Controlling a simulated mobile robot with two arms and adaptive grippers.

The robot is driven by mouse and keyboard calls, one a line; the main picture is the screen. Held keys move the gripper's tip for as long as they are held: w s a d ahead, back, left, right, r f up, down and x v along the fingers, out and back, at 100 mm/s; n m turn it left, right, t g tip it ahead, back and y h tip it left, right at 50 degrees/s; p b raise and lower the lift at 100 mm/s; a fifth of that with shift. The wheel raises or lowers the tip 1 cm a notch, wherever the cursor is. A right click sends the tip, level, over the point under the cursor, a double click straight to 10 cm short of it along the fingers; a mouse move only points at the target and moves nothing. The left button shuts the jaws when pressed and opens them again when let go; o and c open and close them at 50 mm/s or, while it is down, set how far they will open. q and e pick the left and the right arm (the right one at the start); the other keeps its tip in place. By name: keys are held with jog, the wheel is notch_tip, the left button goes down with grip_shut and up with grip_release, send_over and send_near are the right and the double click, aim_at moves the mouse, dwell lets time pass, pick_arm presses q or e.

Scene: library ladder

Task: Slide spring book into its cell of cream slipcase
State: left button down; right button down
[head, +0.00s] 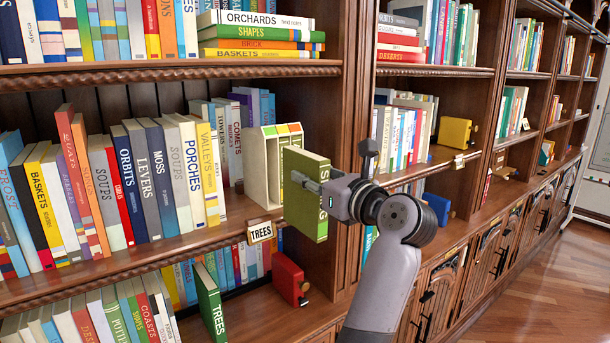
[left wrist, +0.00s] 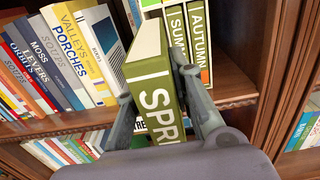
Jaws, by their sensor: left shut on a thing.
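The cream slipcase (head: 258,172) stands upright on the middle shelf, with green, orange and red labels along its top front edge. In the left wrist view, the green summer book (left wrist: 176,28) and autumn book (left wrist: 200,40) stand in it. My left gripper (head: 318,188) is shut on the green spring book (head: 305,165), one finger on each side. The book is upright, spine toward me, in front of the slipcase. It hides part of the slipcase front, so I cannot tell whether its far edge is inside a cell. My right gripper is not in view.
Books, including yellow Valleys (head: 207,170), stand left of the slipcase. A wooden upright (head: 357,60) rises to its right. A red object (head: 289,280) and green Trees book (head: 210,300) are lower down.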

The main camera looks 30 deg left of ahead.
aim_at(290, 166)
pick_arm(q)
jog(key=shift+s+d+r, duration=0.2)
jog(key=shift+d, duration=0.3)
jog(key=shift+f, duration=0.15)
jog(key=x, duration=0.6)
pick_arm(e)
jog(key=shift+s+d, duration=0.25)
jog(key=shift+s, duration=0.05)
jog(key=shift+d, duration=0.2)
pick_arm(q)
jog(key=shift+b, duration=0.35)
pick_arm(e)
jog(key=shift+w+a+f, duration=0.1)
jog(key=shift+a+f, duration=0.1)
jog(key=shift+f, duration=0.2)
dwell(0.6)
pick_arm(q)
jog(key=shift+a, duration=0.1)
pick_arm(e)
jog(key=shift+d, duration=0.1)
pick_arm(q)
jog(key=shift+w+a, duration=0.25)
jog(key=shift+a, duration=0.4)
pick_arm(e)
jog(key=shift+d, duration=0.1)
